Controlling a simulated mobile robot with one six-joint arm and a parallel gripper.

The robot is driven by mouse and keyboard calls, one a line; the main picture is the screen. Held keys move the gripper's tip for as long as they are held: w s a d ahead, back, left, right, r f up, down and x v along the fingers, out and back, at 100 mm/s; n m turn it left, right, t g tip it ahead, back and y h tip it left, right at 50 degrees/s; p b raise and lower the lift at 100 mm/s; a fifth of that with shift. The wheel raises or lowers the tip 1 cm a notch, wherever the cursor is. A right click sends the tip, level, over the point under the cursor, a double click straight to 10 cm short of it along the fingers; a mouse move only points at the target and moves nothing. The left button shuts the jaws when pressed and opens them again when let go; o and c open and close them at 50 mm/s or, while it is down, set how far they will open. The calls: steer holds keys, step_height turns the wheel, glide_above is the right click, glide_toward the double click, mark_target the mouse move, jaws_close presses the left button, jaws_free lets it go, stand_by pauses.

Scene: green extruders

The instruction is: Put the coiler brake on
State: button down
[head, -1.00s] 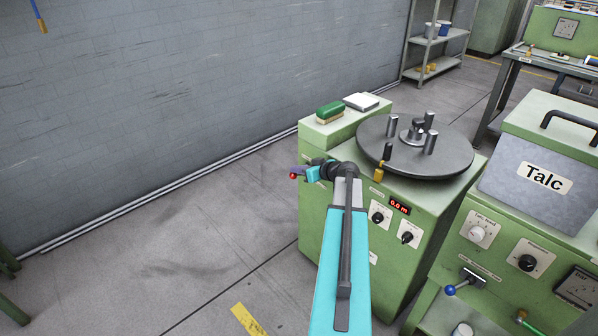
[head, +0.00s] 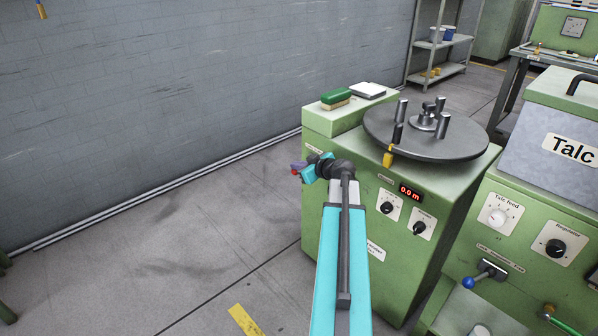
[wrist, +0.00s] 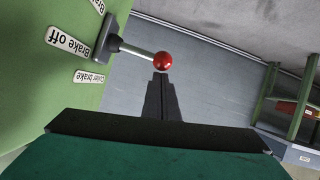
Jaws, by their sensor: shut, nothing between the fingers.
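The coiler brake lever (wrist: 135,50) shows in the wrist view as a grey rod with a red ball knob (wrist: 163,61). It comes out of a dark mount on the green side of the coiler, by labels reading "Brake off" (wrist: 67,40) and "Coiler brake" (wrist: 89,77). A third label is cut off at the top edge. My gripper (wrist: 160,78) is shut and empty. Its tips appear just below the red knob in the picture; I cannot tell whether they touch. In the head view my gripper (head: 301,169) is beside the coiler's left side (head: 335,210).
The coiler's dark turntable (head: 430,145) with upright pins is on top, by a green-and-tan block (head: 335,98). The Talc machine (head: 545,215) stands to the right.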

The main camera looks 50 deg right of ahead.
mark_target(294, 174)
steer(key=shift+a+f+n+h+b, duration=0.25)
steer(key=shift+f+n+h+b, duration=0.45)
steer(key=shift+b, duration=1.7)
steer(key=shift+a+f+n+h+b, duration=0.25)
steer(key=shift+f+b, duration=0.8)
steer(key=shift+b, duration=1.35)
steer(key=f+n+b, duration=0.1)
steer(key=b, duration=0.2)
steer(key=shift+h+b, duration=0.35)
steer(key=shift+b, duration=0.05)
steer(key=shift+b, duration=0.4)
steer(key=s+a+r, duration=0.2)
steer(key=r, duration=0.1)
steer(key=s+a+r, duration=0.1)
steer(key=r, duration=0.1)
steer(key=shift+s+a+p, duration=0.3)
steer(key=shift+p, duration=0.05)
steer(key=b+v, duration=0.2)
steer(key=b, duration=0.5)
steer(key=shift+s, duration=0.1)
steer(key=shift+b+v, duration=0.95)
steer(key=shift+v, duration=0.4)
